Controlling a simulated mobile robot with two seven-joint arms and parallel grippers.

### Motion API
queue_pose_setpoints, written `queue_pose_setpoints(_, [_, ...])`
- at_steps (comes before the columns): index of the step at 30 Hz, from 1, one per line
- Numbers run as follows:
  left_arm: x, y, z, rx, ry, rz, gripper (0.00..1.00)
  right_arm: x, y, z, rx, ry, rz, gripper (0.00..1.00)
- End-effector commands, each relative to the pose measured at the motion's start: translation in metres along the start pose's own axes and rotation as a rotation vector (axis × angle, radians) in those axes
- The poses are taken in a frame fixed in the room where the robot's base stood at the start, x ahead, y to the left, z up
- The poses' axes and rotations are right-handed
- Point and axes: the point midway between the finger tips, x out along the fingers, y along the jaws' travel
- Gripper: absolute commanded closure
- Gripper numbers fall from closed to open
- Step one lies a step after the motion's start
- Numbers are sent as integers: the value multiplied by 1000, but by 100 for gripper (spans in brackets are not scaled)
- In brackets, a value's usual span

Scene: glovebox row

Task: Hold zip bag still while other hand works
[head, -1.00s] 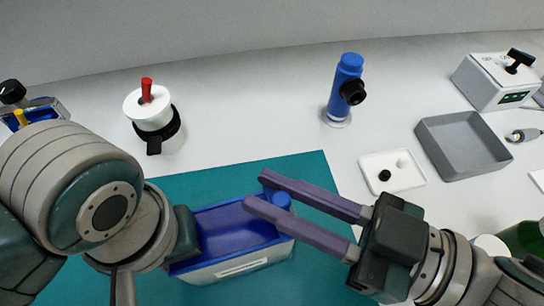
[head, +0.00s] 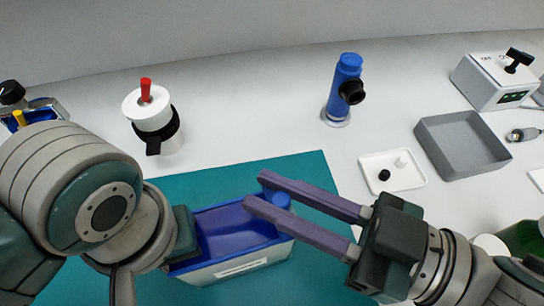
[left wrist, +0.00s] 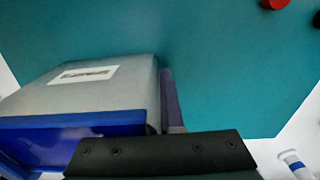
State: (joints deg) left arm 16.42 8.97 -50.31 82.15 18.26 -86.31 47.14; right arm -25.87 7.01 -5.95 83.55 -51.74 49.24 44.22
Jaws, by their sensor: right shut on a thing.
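The zip bag (head: 242,266) looks like a grey-white box-like pouch with a blue top and a white label, on the teal mat (head: 315,185). My right gripper (head: 255,189) reaches in from the right, its long purple fingers either side of a rounded blue piece (head: 281,200) at the bag's far right corner. It is shut on that piece. My left arm covers the bag's left end, and its fingers are hidden in the head view. In the left wrist view, one purple finger of my left gripper (left wrist: 171,100) lies along the bag's side (left wrist: 110,92); the other finger is hidden.
A white pot with a red handle (head: 151,112) stands behind the mat at left. A blue device (head: 346,90) stands at back centre. A small white tray (head: 405,180), a grey bin (head: 475,165) and a white instrument (head: 490,82) are at right. The mat's far strip is clear.

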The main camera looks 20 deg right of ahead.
Motion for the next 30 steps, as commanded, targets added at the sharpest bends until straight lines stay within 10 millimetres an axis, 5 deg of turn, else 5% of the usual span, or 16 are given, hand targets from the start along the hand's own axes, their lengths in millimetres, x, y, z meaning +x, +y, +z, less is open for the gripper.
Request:
queue_pose_setpoints(23, [0, 0, 0, 0, 0, 1, 100, 27, -27, 1, 0, -2, 0, 100])
queue_pose_setpoints(24, [0, 0, 0, 0, 0, 1, 100, 27, -27, 1, 0, -2, 0, 76])
queue_pose_setpoints(30, [0, 0, 0, 0, 0, 1, 100, 27, -27, 1, 0, -2, 0, 54])
